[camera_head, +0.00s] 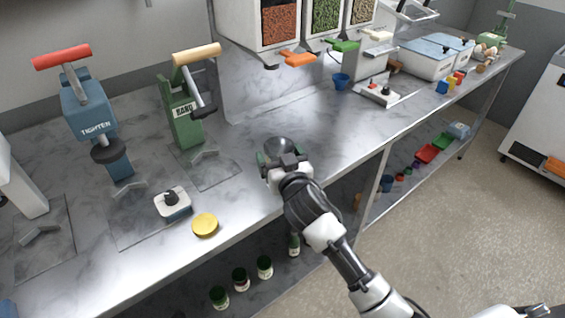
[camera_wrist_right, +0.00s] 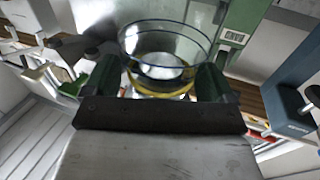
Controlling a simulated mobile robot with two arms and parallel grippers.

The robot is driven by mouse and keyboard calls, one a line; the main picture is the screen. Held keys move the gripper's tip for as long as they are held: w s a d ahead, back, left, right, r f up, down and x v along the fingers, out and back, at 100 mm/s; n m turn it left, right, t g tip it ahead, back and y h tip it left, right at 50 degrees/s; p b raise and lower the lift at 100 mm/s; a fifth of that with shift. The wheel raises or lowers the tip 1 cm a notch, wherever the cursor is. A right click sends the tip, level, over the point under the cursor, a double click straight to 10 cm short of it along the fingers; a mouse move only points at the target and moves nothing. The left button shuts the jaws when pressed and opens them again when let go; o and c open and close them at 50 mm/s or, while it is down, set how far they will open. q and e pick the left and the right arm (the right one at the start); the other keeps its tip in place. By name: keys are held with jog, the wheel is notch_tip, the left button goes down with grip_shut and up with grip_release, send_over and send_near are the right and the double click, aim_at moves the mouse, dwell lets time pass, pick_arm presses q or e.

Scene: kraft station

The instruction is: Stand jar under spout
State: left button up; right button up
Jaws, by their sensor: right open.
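A clear glass jar (camera_head: 280,146) shows just beyond my right gripper (camera_head: 283,162), over the front part of the bench; the gripper partly hides it. In the right wrist view the round jar (camera_wrist_right: 165,42) is between the two green fingertips of my right gripper (camera_wrist_right: 160,82). The gripper is open around the jar. Whether the jar touches the bench is hard to tell. The dispensers with orange (camera_head: 298,59) and green (camera_head: 343,46) levers are at the back of the bench, beyond the jar; their spouts are small in view. My left gripper is not in view.
A blue press (camera_head: 90,108) and a green press (camera_head: 183,122) stand to the left. A yellow lid (camera_head: 205,225) and a small white device (camera_head: 172,202) lie near the front edge. A blue cup (camera_head: 340,81) stands back right. The bench before the dispensers (camera_head: 300,110) is clear.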

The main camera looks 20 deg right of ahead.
jog(key=shift+o, duration=0.3)
jog(key=s+b, duration=0.2)
jog(key=s, duration=0.8)
jog(key=shift+s+f, duration=0.15)
jog(key=shift+f, duration=0.1)
jog(key=shift+o, duration=0.7)
jog(key=shift+s, duration=0.15)
jog(key=w+p, duration=0.1)
jog(key=w, duration=0.1)
jog(key=w+f+p, duration=0.1)
jog(key=w, duration=0.1)
jog(key=w+f+p, duration=0.1)
jog(key=shift+w+d+f+p, duration=0.15)
jog(key=shift+w+f+p, duration=0.1)
jog(key=shift+w+p, duration=0.15)
jog(key=w, duration=0.3)
jog(key=w+p, duration=0.1)
jog(key=w, duration=0.1)
jog(key=shift+f, duration=0.4)
jog(key=c, duration=1.2)
jog(key=shift+o, duration=0.2)
jog(key=shift+r, duration=0.1)
